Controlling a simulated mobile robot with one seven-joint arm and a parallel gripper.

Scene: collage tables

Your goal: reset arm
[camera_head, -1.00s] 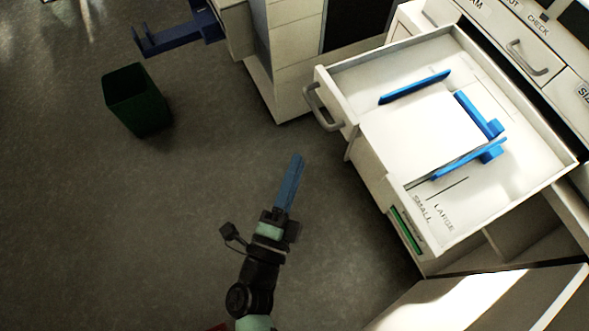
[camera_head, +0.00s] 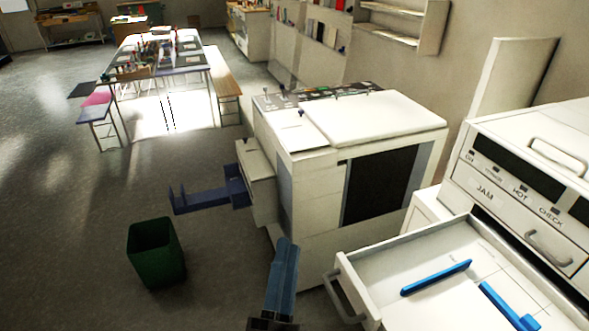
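My gripper (camera_head: 283,265) shows at the bottom middle of the head view, with long blue fingers pointing up and away. The fingers lie close side by side, with a thin dark line between them. I see nothing held at the tips. It is over the floor, left of the open white drawer (camera_head: 352,268). Most of my arm is below the frame.
The drawer holds blue guides (camera_head: 437,277) and juts from a white printer (camera_head: 530,190). A white machine (camera_head: 310,190) with a blue-grey tray (camera_head: 205,198) stands ahead. A green bin (camera_head: 157,255) is at left. A collage table (camera_head: 160,68) stands far back.

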